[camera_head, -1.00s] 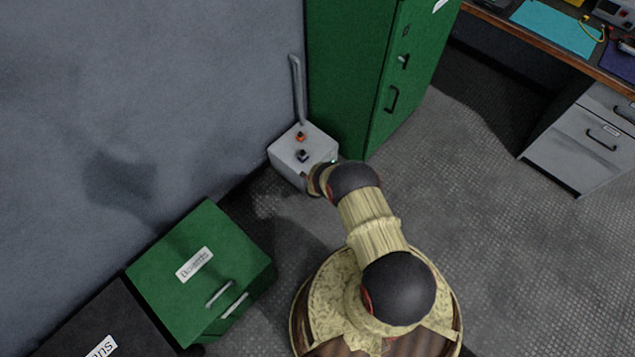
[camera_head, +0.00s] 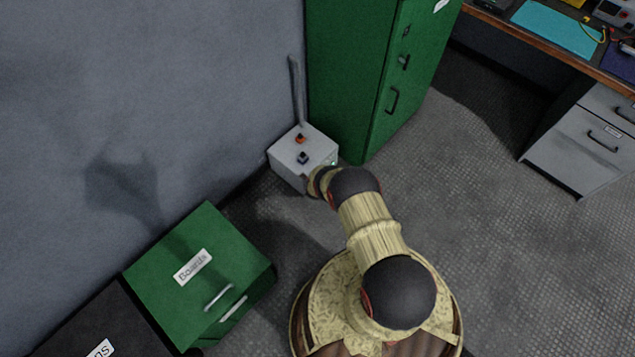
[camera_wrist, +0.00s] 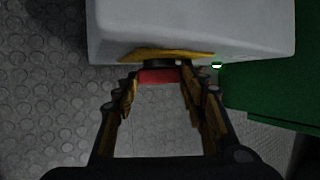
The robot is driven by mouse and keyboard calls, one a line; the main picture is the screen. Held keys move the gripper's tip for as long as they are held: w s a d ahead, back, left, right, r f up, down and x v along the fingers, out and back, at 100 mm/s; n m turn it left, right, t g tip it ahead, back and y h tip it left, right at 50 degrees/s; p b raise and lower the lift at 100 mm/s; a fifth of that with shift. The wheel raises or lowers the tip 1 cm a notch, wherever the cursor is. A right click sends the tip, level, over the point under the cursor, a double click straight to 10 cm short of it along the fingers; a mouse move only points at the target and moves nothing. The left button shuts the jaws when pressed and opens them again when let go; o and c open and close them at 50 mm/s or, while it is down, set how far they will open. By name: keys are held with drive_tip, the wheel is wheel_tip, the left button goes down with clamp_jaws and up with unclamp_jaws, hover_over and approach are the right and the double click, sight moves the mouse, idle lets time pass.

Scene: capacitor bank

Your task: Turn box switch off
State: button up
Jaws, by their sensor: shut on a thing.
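The light grey switch box (camera_head: 290,172) stands on the floor against the wall, beside a green cabinet. An orange knob (camera_head: 300,138) and a black knob (camera_head: 303,157) sit on its top. In the wrist view the box (camera_wrist: 190,28) fills the top. A red switch handle (camera_wrist: 160,76) on a dark stem sticks out from a yellow plate (camera_wrist: 166,54) on its side. My gripper (camera_wrist: 160,84) has its fingers on either side of the red handle and is shut on it. In the head view my arm hides the handle and gripper. A small light (camera_wrist: 216,65) shows near the box's edge.
The tall green cabinet (camera_head: 345,90) stands close to the box. A low green case labelled Boards (camera_head: 165,250) lies at the lower left. A grey pipe (camera_head: 297,90) rises behind the box. The floor on the right is clear up to the desk drawers (camera_head: 575,150).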

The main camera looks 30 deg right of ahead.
drive_tip(key=c, duration=0.5)
drive_tip(key=shift+o, duration=0.2)
drive_tip(key=shift+a+f+n+t+h, duration=0.15)
drive_tip(key=shift+t+h, duration=0.2)
drive_tip(key=shift+h, duration=0.3)
drive_tip(key=shift+a+n+t+h, duration=0.1)
drive_tip(key=shift+n+t+h, duration=0.15)
drive_tip(key=shift+h, duration=0.35)
drive_tip(key=shift+a+f+n+t+h, duration=0.1)
drive_tip(key=shift+t+h, duration=0.3)
drive_tip(key=shift+h, duration=0.25)
drive_tip(key=o, duration=1.2)
drive_tip(key=shift+s+r, duration=0.1)
drive_tip(key=shift+s, duration=0.05)
drive_tip(key=shift+v, duration=5.85)
drive_tip(key=shift+a, duration=0.1)
drive_tip(key=shift+c, duration=0.4)
